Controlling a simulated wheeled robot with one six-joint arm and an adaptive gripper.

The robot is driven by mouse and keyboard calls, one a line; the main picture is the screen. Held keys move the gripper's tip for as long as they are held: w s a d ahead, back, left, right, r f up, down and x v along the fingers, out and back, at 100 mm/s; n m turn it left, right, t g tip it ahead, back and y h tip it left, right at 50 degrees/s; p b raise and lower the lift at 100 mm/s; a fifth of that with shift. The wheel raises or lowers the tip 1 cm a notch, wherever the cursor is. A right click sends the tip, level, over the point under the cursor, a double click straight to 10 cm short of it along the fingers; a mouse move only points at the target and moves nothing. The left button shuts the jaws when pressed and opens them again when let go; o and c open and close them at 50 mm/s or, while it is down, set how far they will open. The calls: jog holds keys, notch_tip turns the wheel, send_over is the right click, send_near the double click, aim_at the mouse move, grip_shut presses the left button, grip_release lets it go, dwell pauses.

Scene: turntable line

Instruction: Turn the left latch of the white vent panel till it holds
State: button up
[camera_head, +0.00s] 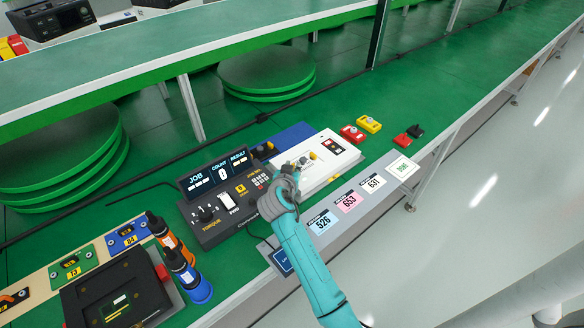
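The white vent panel (345,160) lies on the green bench in the middle of the view, with a dark inset holding small red and white parts on its right half. Small yellow and grey fittings show on its left half. My gripper (301,165), at the end of my teal arm, is over the panel's left end. The gripper and wrist cover that area, so I cannot make out the left latch or whether the gripper touches it. The fingers are too small and hidden to show whether they are open or shut.
A dark control box (224,203) with JOB, COUNT and RESULT displays stands just left of the panel. A blue plate (293,135) lies behind it. Red and yellow blocks (369,124) are to the right. Number cards (347,201) line the front edge. Two bottles (188,275) stand front left.

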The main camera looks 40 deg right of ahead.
jog(key=v, duration=1.2)
dwell(0.3)
